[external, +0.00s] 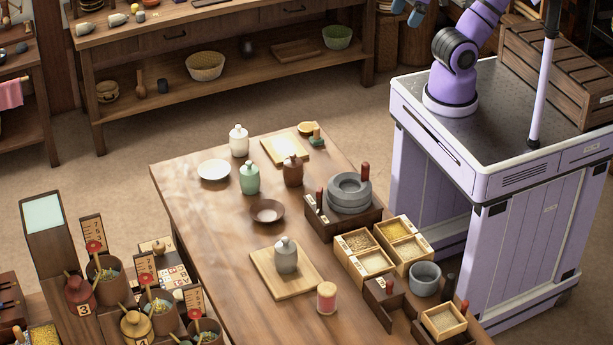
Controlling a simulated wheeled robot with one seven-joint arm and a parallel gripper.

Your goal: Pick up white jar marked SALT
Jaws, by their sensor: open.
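A white lidded jar (239,142) stands upright near the far left edge of the wooden table (215,235). Any SALT marking on it is too small to read. A green jar (249,179), a brown jar (292,171) and a grey jar (285,257) also stand on the table. My gripper (407,12) shows only partly at the top edge, its blue fingertips apart. It is open, well up and to the right of the white jar, touching nothing on the table.
A white plate (214,170) lies left of the jars, a brown bowl (267,211) in front. A stone quern (349,192) and grain boxes (374,263) line the right side. A board (284,149) lies right of the white jar. The table's left-middle is clear.

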